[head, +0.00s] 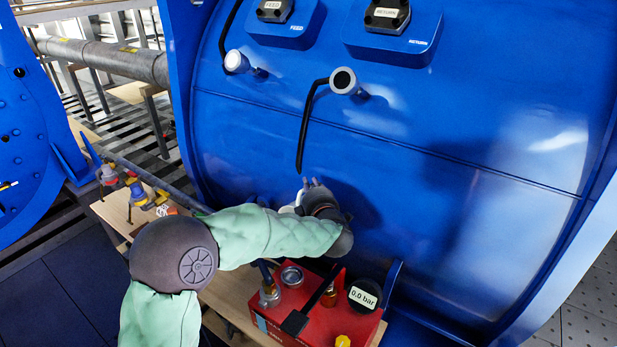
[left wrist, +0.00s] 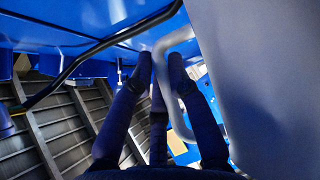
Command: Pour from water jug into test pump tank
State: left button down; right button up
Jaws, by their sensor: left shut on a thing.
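In the left wrist view the water jug is a large smooth grey body (left wrist: 250,80) filling the right side, with a bent grey handle (left wrist: 180,122). My left gripper (left wrist: 160,60) is shut on this handle, its dark fingers around it. In the head view my left gripper (head: 318,192) is in front of the blue vessel, above and behind the test pump; the jug is mostly hidden there by my wrist. The test pump tank is a red box (head: 268,318) below my forearm, with a round silver-rimmed fitting (head: 291,276) on top. My right gripper is out of view.
The pump carries a black lever (head: 312,305), a gauge reading 0.0 bar (head: 363,297) and a yellow knob (head: 342,341). A big blue vessel (head: 450,190) stands close behind, with a black bent hose (head: 305,125). Valves (head: 140,193) lie on the bench at left.

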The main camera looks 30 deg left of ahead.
pick_arm(q)
jog(key=shift+w+f+m+g+p, duration=0.25)
jog(key=shift+w+p, duration=0.2)
jog(key=shift+p, duration=0.55)
jog(key=shift+w+f+m+g+p, duration=0.15)
jog(key=shift+w+m+g+p, duration=0.2)
jog(key=shift+p, duration=0.65)
jog(key=shift+w+f+h, duration=0.2)
jog(key=shift+f+h, duration=0.05)
jog(key=shift+h, duration=0.05)
jog(key=w+f+m+g+p, duration=0.1)
jog(key=p, duration=0.5)
jog(key=w+f+m+g+h+p, duration=0.1)
jog(key=f+g+p, duration=0.1)
jog(key=p, duration=0.4)
jog(key=shift+w+d+f, duration=0.15)
jog(key=shift+w+f, duration=0.05)
jog(key=shift+w, duration=0.2)
jog(key=shift+w+f+p, duration=0.1)
jog(key=shift+f+p, duration=0.25)
notch_tip(320, 180, down, 9)
jog(key=s+m+g+p, duration=0.1)
jog(key=m+g+p, duration=0.3)
jog(key=g+p, duration=0.3)
jog(key=p, duration=0.3)
jog(key=shift+f, duration=0.15)
jog(key=shift+s, duration=0.15)
